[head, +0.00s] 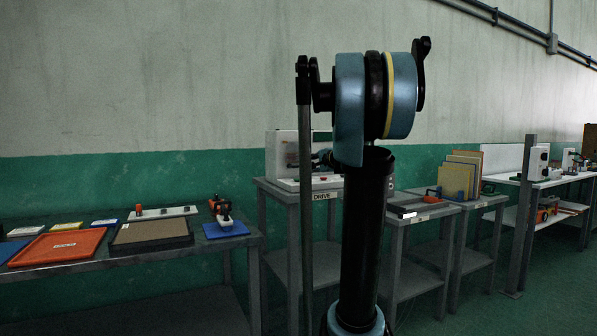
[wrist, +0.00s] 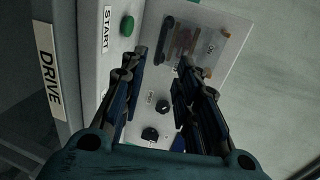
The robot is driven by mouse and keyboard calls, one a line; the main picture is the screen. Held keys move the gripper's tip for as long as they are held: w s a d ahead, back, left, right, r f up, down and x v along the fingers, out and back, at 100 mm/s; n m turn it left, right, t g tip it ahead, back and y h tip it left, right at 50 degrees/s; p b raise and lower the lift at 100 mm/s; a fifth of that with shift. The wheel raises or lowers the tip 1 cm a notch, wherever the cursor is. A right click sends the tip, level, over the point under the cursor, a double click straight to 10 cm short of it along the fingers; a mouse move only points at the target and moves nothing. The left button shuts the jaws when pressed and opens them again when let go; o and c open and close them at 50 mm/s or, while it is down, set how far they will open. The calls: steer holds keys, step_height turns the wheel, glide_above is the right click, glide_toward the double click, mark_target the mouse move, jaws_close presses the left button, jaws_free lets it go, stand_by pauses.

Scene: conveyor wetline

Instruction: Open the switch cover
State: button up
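In the wrist view a clear, see-through cover (wrist: 203,42) sits on a pale panel (wrist: 177,112), with dark and orange-brown parts showing through it and a small label beside them. I take it as the switch cover; it looks shut, lying over those parts. My gripper (wrist: 163,60) is open, its two dark fingers apart with nothing between them. The fingertips point at the cover's near edge; I cannot tell whether they touch it. In the head view the white panel box (head: 283,150) stands on the DRIVE table, partly hidden by my arm.
A green button (wrist: 128,26) by a START label and two black knobs (wrist: 150,134) are close to the fingers. In the head view a bench at left holds an orange tray (head: 60,246) and a brown-topped tray (head: 150,232). Upright boards (head: 457,180) stand at right.

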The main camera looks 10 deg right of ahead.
glide_toward(296, 155)
steer(key=w+f, duration=0.1)
steer(key=f, duration=0.1)
steer(key=w+a+f, duration=0.1)
steer(key=w+f, duration=0.1)
steer(key=w+a+f, duration=0.1)
steer(key=w+f, duration=0.1)
steer(key=f, duration=0.1)
steer(key=shift+w, duration=0.25)
jaws_close()
steer(key=shift+a, duration=0.15)
